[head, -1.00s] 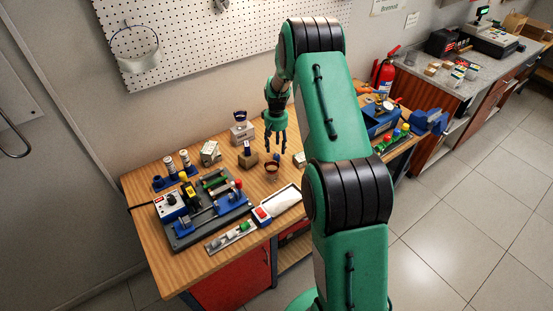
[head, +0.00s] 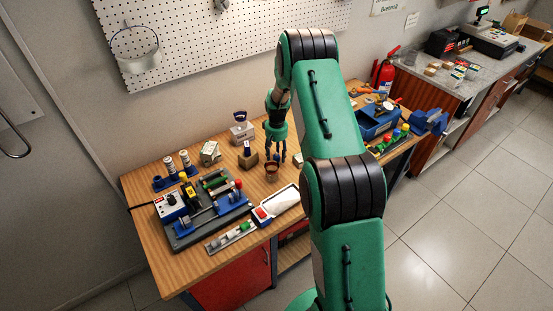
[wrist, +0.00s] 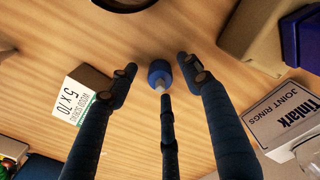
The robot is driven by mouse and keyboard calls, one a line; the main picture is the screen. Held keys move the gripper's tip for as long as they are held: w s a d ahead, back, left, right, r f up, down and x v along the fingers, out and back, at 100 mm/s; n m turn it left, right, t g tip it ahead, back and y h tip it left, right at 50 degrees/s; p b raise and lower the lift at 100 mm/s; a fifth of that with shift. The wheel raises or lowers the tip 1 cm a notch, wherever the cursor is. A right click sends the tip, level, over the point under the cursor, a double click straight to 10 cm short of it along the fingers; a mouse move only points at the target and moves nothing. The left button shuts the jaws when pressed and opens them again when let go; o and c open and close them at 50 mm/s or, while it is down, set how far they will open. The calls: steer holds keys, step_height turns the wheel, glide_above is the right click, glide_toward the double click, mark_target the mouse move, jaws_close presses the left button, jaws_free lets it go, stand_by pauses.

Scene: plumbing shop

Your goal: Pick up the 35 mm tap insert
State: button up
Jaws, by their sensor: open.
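The tap insert is a small blue round piece with a pale tip (wrist: 159,72); it sits on the wooden bench in the upper middle of the wrist view. My gripper (head: 276,159) is open and points down over the bench in the head view. In the wrist view its dark fingers are spread around the insert, one on the left, one on the right and one just below it. No finger clearly touches the insert, and the gap is hard to judge. In the head view I cannot make the insert out clearly among the fingers.
A brown cup (head: 271,173) stands close in front of my gripper. A screw box (wrist: 84,96) lies left of the fingers, a joint-rings box (wrist: 285,115) right, and a tan block (wrist: 258,40) upper right. A grey fixture board (head: 184,240) fills the bench's left front.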

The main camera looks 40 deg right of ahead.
steer(key=shift+f, duration=0.6)
steer(key=c, duration=1.2)
